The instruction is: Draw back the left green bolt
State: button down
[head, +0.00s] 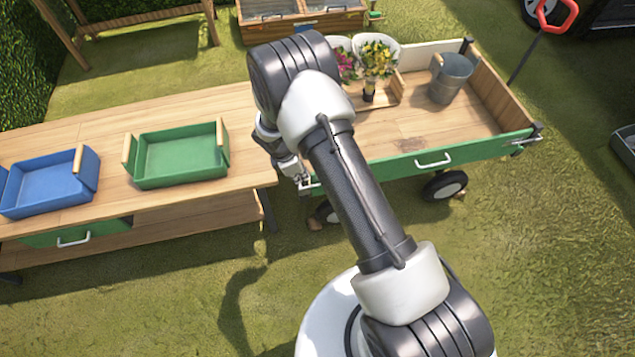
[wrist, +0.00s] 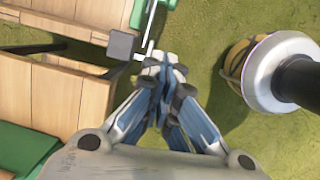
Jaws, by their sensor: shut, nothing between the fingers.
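The green side panel (head: 430,158) of the wooden cart has a white handle in its middle. The left bolt (head: 306,186) is at the panel's left end, small and partly hidden by my arm in the head view. In the wrist view a pale thin rod of the bolt (wrist: 150,48) shows beside a grey block (wrist: 122,44) at the end of the green panel (wrist: 141,13). My gripper (wrist: 163,66) is shut and empty, its fingertips right by the rod's near end. I cannot tell whether they touch it. The gripper also shows in the head view (head: 302,183).
A wooden table with a green tray (head: 181,157) and a blue tray (head: 50,186) stands left of the cart.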

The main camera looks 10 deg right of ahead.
jog(key=shift+n, duration=0.5)
jog(key=f, duration=0.2)
jog(key=s+f, duration=0.1)
jog(key=f, duration=0.1)
jog(key=shift+a, duration=0.25)
jog(key=shift+f, duration=0.15)
jog(key=w+d+f+b, duration=0.1)
jog(key=d+f+b, duration=0.3)
jog(key=d+f, duration=0.2)
jog(key=shift+x, duration=1.4)
jog(key=shift+s+a, duration=0.1)
jog(key=shift+a, duration=0.05)
